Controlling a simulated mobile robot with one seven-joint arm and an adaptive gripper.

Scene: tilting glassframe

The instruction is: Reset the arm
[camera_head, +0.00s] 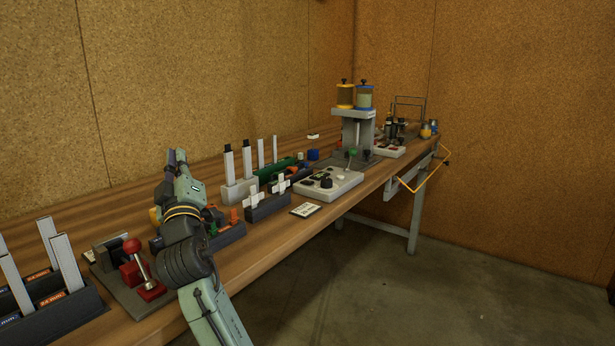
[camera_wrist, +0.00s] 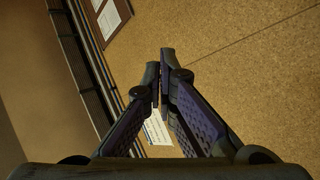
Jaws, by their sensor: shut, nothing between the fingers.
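My gripper (camera_head: 176,157) is raised above the left half of the workbench in the head view, with its fingers pointing up. My green and black arm comes in from the bottom of that view. In the wrist view, the two fingers of my gripper (camera_wrist: 162,62) meet at their tips, with nothing between them. Behind them is a corkboard-like wall (camera_wrist: 240,60), with a white paper (camera_wrist: 158,130) partly hidden by the fingers.
The wooden bench (camera_head: 290,240) is crowded. A red-knobbed lever (camera_head: 133,246) stands left of my arm. A grey control box (camera_head: 330,184) and a two-canister machine (camera_head: 357,125) stand farther right. A yellow handle (camera_head: 425,180) juts from the bench's end. Floor at right is clear.

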